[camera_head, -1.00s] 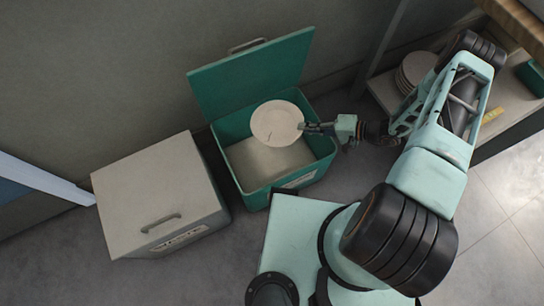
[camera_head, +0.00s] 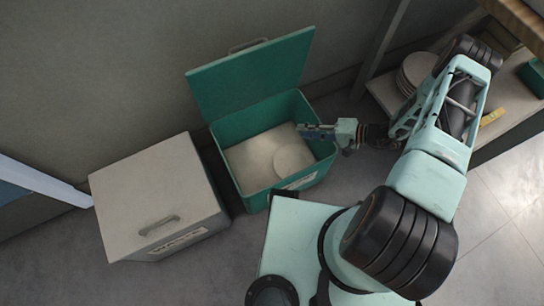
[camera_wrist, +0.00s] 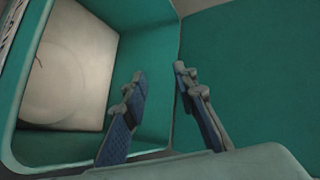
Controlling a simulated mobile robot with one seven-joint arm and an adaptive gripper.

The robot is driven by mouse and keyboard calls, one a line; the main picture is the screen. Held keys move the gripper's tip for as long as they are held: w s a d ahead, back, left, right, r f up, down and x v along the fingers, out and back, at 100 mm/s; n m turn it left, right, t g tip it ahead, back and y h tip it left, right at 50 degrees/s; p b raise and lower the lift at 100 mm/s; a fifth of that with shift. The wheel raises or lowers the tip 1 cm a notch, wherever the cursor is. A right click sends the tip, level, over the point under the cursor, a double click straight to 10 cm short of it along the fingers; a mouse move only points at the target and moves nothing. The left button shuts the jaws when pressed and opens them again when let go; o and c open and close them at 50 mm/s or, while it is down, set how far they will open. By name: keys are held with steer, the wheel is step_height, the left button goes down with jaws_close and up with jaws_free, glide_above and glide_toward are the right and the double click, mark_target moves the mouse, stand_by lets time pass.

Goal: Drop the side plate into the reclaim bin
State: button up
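The side plate (camera_head: 293,160) is a pale round plate. It lies inside the green reclaim bin (camera_head: 238,132), on the bin's light bottom toward the right side. In the wrist view the plate (camera_wrist: 68,88) shows as a faint disc of nearly the same colour as the bin floor. My gripper (camera_head: 303,131) is over the bin's right rim, above and apart from the plate. In the wrist view its two blue-grey fingers (camera_wrist: 160,75) are apart with nothing between them.
The bin's green lid (camera_head: 252,72) stands open against the wall. A closed grey bin (camera_head: 155,195) with a handle stands to the left. A stack of plates (camera_head: 415,72) sits on a shelf at the right, near a yellow item (camera_head: 492,117).

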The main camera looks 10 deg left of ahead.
steer(key=v, duration=1.1)
steer(key=shift+d+r, duration=0.2)
steer(key=shift+d, duration=0.15)
